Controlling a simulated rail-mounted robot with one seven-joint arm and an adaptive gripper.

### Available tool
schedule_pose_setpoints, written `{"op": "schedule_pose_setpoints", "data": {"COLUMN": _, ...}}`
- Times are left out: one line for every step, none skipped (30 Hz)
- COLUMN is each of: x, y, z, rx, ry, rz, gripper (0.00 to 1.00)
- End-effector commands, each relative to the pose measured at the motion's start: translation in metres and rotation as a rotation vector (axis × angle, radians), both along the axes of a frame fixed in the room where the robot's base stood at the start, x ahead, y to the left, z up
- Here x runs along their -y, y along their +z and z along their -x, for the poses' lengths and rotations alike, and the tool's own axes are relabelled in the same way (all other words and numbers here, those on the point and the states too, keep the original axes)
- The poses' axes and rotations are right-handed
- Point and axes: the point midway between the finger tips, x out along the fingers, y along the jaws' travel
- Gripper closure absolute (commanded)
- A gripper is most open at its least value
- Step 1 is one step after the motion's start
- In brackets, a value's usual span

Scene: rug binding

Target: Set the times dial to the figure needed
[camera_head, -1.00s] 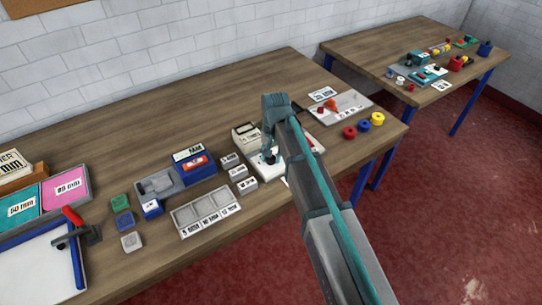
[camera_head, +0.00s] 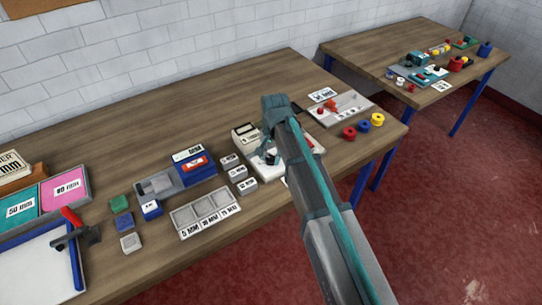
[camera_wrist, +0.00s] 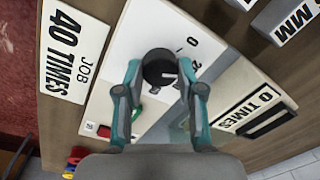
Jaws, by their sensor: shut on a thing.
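The times dial is a round black knob (camera_wrist: 159,68) on a white panel (camera_wrist: 125,50) with printed figures, partly covered by my fingers. My gripper (camera_wrist: 158,80) is shut on the knob, one teal finger at each side. The white sign plate (camera_wrist: 248,108) beside it reads "0 TIMES". A white card (camera_wrist: 65,50) on the other side reads "JOB 40 TIMES". Any pointer mark on the knob is not clear. In the head view my gripper (camera_head: 272,148) comes down onto the white machine (camera_head: 247,138), and my arm hides much of it.
Several small grey blocks (camera_head: 238,173) and a grey tray (camera_head: 207,213) with mm labels lie left of the machine. A blue unit (camera_head: 180,182) stands further left. Red, blue and yellow rolls (camera_head: 363,126) lie to the right. A red button (camera_wrist: 104,131) is on the panel near my gripper.

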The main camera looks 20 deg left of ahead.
Motion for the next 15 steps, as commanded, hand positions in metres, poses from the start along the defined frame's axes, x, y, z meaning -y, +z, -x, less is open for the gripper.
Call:
{"op": "schedule_pose_setpoints", "data": {"x": -0.0001, "y": 0.0006, "z": -0.0014, "rx": 0.004, "ry": 0.000, "rz": 0.000, "gripper": 0.57}}
{"op": "schedule_pose_setpoints", "data": {"x": 0.0000, "y": 0.0006, "z": -0.0014, "rx": 0.003, "ry": 0.000, "rz": 0.000, "gripper": 0.52}}
{"op": "schedule_pose_setpoints", "data": {"x": 0.0000, "y": 0.0005, "z": -0.0012, "rx": 0.003, "ry": 0.000, "rz": 0.000, "gripper": 0.46}}
{"op": "schedule_pose_setpoints", "data": {"x": -0.0001, "y": 0.0005, "z": -0.0011, "rx": 0.003, "ry": 0.000, "rz": 0.000, "gripper": 0.41}}
{"op": "schedule_pose_setpoints", "data": {"x": -0.0001, "y": 0.0004, "z": -0.0011, "rx": 0.003, "ry": 0.000, "rz": 0.000, "gripper": 0.37}}
{"op": "schedule_pose_setpoints", "data": {"x": -0.0001, "y": 0.0004, "z": -0.0010, "rx": 0.002, "ry": 0.000, "rz": 0.000, "gripper": 0.37}}
{"op": "schedule_pose_setpoints", "data": {"x": 0.0000, "y": 0.0003, "z": -0.0009, "rx": 0.002, "ry": 0.000, "rz": 0.000, "gripper": 0.37}}
{"op": "schedule_pose_setpoints", "data": {"x": 0.0000, "y": 0.0003, "z": -0.0008, "rx": 0.002, "ry": 0.000, "rz": 0.000, "gripper": 0.37}}
{"op": "schedule_pose_setpoints", "data": {"x": 0.0000, "y": 0.0003, "z": -0.0007, "rx": 0.002, "ry": 0.000, "rz": 0.000, "gripper": 0.37}}
{"op": "schedule_pose_setpoints", "data": {"x": 0.0000, "y": 0.0003, "z": -0.0006, "rx": 0.001, "ry": 0.001, "rz": 0.000, "gripper": 0.37}}
{"op": "schedule_pose_setpoints", "data": {"x": 0.0000, "y": 0.0002, "z": -0.0006, "rx": 0.001, "ry": 0.001, "rz": 0.000, "gripper": 0.37}}
{"op": "schedule_pose_setpoints", "data": {"x": 0.0000, "y": 0.0002, "z": -0.0005, "rx": 0.001, "ry": 0.001, "rz": 0.000, "gripper": 0.37}}
{"op": "schedule_pose_setpoints", "data": {"x": 0.0000, "y": 0.0003, "z": -0.0005, "rx": 0.001, "ry": 0.001, "rz": 0.000, "gripper": 0.37}}
{"op": "schedule_pose_setpoints", "data": {"x": 0.0000, "y": 0.0007, "z": -0.0005, "rx": 0.001, "ry": 0.001, "rz": 0.000, "gripper": 0.37}}
{"op": "schedule_pose_setpoints", "data": {"x": 0.0000, "y": 0.0017, "z": -0.0005, "rx": 0.001, "ry": 0.001, "rz": 0.000, "gripper": 0.37}}
